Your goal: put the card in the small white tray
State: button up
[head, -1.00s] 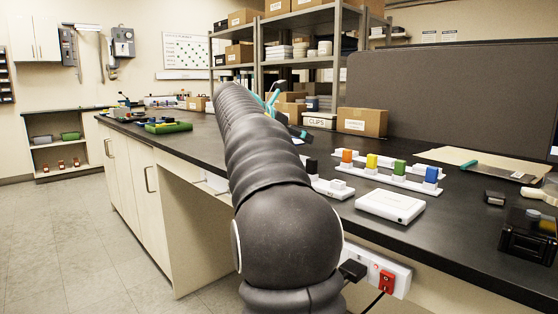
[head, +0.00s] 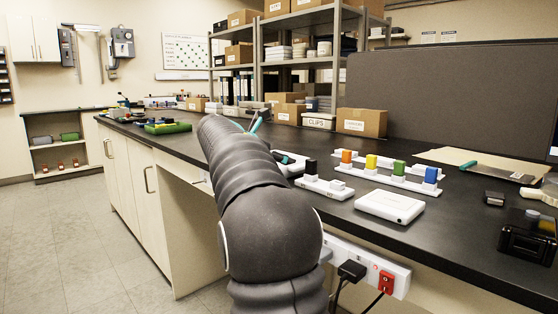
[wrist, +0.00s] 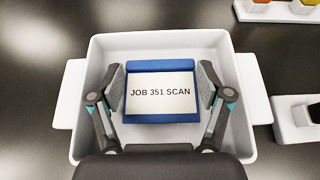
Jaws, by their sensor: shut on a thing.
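The card (wrist: 161,92), a white label reading "JOB 351 SCAN" with a blue border, sits between the two fingers of my gripper (wrist: 161,88). The pads press on its left and right sides. The small white tray (wrist: 248,122), with a handle on each side, surrounds the card and fingers in the wrist view. The card is over the tray's floor; I cannot tell whether it touches it. In the head view the tray (head: 293,168) shows only partly behind my arm, and the card is hidden.
A white box (head: 389,207) lies nearer. Dark bench top is free left of the tray.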

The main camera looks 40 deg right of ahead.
jog(key=shift+f, duration=0.15)
jog(key=o, duration=0.8)
jog(key=shift+r, duration=0.25)
jog(key=v, duration=1.2)
jog(key=s+a+f+m+t+y, duration=0.1)
jog(key=s+a+f+m+y, duration=0.3)
jog(key=s+a+f+m, duration=0.2)
jog(key=s+a+f+m+t+y, duration=0.2)
jog(key=s+a+f+m+y, duration=0.2)
jog(key=s+a+f, duration=0.7)
jog(key=s+a+f+m+t+y, duration=0.1)
jog(key=s+a+f+m+y, duration=0.3)
jog(key=s+a+f+m, duration=0.4)
jog(key=shift+s+a+f+m+t+y, duration=0.15)
jog(key=shift+s+a+f+m, duration=0.1)
jog(key=shift+s+f, duration=0.65)
jog(key=shift+s+a+f+m+t+y, duration=0.2)
jog(key=shift+s+f, duration=0.55)
jog(key=shift+s, duration=0.25)
